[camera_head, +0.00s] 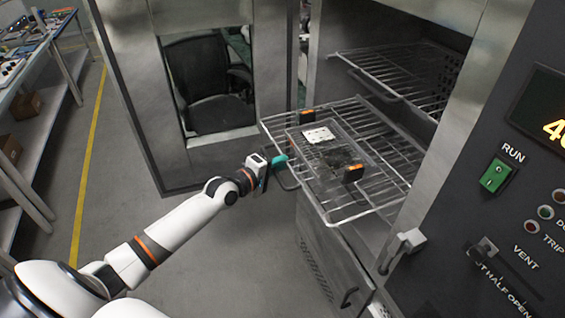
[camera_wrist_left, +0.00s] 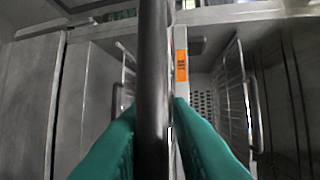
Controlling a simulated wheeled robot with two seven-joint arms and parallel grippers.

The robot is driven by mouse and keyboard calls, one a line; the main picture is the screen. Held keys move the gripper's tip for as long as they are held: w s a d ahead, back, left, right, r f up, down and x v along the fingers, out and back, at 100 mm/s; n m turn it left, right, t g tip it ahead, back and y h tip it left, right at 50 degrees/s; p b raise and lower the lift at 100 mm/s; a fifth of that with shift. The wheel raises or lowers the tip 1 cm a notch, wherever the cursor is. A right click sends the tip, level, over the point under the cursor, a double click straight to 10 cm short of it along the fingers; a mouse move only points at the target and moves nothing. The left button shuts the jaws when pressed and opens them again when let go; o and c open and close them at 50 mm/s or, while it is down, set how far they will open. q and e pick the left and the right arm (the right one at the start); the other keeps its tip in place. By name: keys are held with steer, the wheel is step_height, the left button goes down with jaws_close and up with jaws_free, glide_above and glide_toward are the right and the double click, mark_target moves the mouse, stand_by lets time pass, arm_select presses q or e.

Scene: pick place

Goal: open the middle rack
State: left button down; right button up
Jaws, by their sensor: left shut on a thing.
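The middle rack (camera_head: 345,212) is a wire shelf slid well out of the oven, level, with its front sticking out past the opening. A clear tray (camera_head: 322,160) with orange-marked ends sits on it and holds a white piece and a dark piece. My left gripper (camera_head: 279,161), with green fingers, is at the rack's front left edge. In the left wrist view its fingers (camera_wrist_left: 155,125) are closed around a dark bar (camera_wrist_left: 152,60), which seems to be the rack's front bar. An orange label (camera_wrist_left: 181,62) shows just behind. My right gripper is not in view.
An upper rack (camera_head: 415,72) stays mostly inside the oven. The oven door (camera_head: 130,75) stands open at the left, with a window showing a chair. A control panel (camera_head: 520,215) with a green switch is at the right. Open floor (camera_head: 115,170) lies left, before a workbench.

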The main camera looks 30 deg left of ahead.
arm_select(q)
steer(key=shift+s+d+f, duration=0.1)
steer(key=shift+s+f, duration=0.05)
steer(key=shift+f, duration=0.4)
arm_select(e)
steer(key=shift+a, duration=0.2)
arm_select(q)
steer(key=c, duration=1.5)
jaws_free()
steer(key=shift+o, duration=0.2)
steer(key=shift+r, duration=0.1)
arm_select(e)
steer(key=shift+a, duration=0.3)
arm_select(q)
steer(key=shift+r, duration=0.15)
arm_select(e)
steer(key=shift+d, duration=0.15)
